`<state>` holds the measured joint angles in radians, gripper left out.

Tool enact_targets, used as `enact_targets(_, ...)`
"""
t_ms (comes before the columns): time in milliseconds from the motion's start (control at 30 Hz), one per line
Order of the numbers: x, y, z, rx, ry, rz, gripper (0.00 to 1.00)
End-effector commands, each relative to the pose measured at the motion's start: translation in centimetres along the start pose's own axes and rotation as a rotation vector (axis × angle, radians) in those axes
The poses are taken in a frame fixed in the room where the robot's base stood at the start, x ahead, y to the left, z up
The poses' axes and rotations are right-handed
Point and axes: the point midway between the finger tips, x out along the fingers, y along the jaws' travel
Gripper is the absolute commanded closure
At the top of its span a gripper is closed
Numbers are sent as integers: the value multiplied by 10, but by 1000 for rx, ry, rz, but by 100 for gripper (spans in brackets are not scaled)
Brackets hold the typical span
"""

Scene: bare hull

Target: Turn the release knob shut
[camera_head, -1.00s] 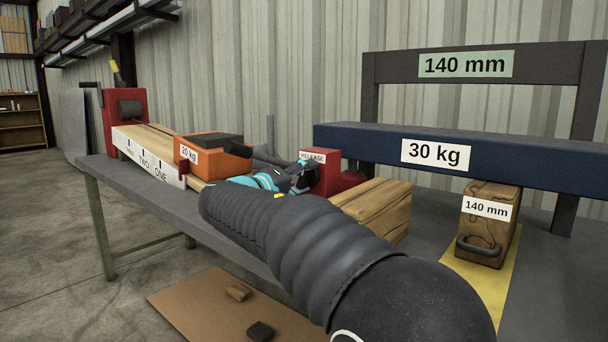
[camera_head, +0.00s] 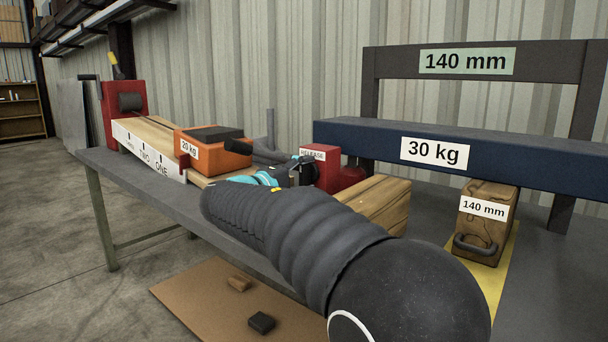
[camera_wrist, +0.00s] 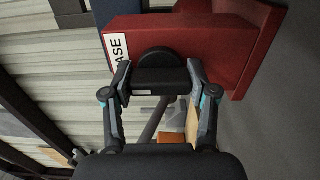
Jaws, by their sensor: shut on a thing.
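The red release box (camera_head: 324,176) stands on the bench with a white RELEASE label; it also fills the upper part of the wrist view (camera_wrist: 215,45). In the wrist view the black release knob (camera_wrist: 158,60) has a rounded back and a bar across its front. My gripper (camera_wrist: 158,80) has one finger on each side of that bar and is shut on it. In the head view my gripper (camera_head: 300,173) reaches the left side of the box, and the knob is hidden behind it and my arm.
An orange 20 kg block (camera_head: 213,155) sits on a wooden rail left of the box. A wooden block (camera_head: 380,205) lies right of it. A blue 30 kg beam (camera_head: 520,160) spans above a 140 mm block (camera_head: 487,228). A red winch (camera_head: 122,110) stands far left.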

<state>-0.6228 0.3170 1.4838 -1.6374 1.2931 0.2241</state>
Motion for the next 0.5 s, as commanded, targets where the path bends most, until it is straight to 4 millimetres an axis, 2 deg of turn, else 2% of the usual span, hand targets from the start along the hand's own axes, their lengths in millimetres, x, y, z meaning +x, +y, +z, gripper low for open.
enact_targets(200,0,1,-1,-1,2,2,77)
enact_targets(233,0,1,-1,-1,2,2,37)
enact_targets(300,0,1,0,-1,2,1,20)
enact_targets(333,0,1,0,0,2,1,17)
enact_targets(500,0,0,0,0,1,1,17)
